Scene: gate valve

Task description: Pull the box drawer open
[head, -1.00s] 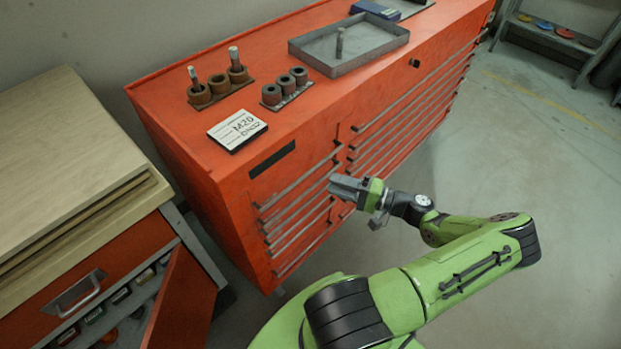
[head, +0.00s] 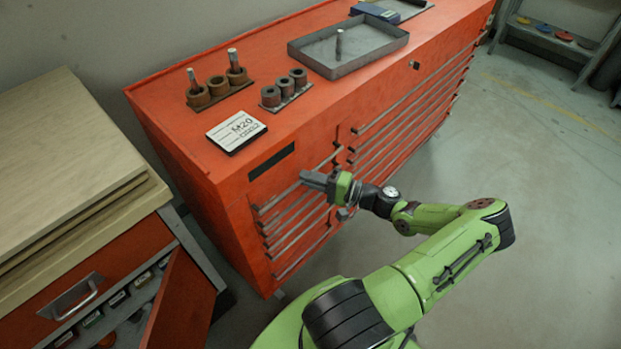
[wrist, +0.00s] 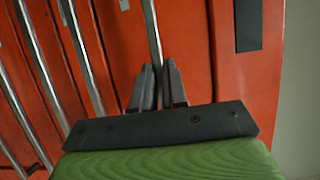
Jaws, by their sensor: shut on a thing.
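The red tool cabinet (head: 222,150) has a left bank of drawers with long grey bar handles. The top drawer's handle (head: 276,199) runs along the upper left of its front. My gripper (head: 308,179) is at this bar, near the middle of its length. In the wrist view the bar (wrist: 151,28) runs down between the two fingers of my gripper (wrist: 158,80), which are shut on it. The drawer front looks flush with the cabinet. The stretch of bar between the fingers is partly hidden.
A wooden-topped bench (head: 60,160) with an open red door (head: 182,305) stands at the left. A label plate (head: 236,131), ring holders and a grey tray (head: 349,67) are on the cabinet top. The floor (head: 560,220) at the right is clear.

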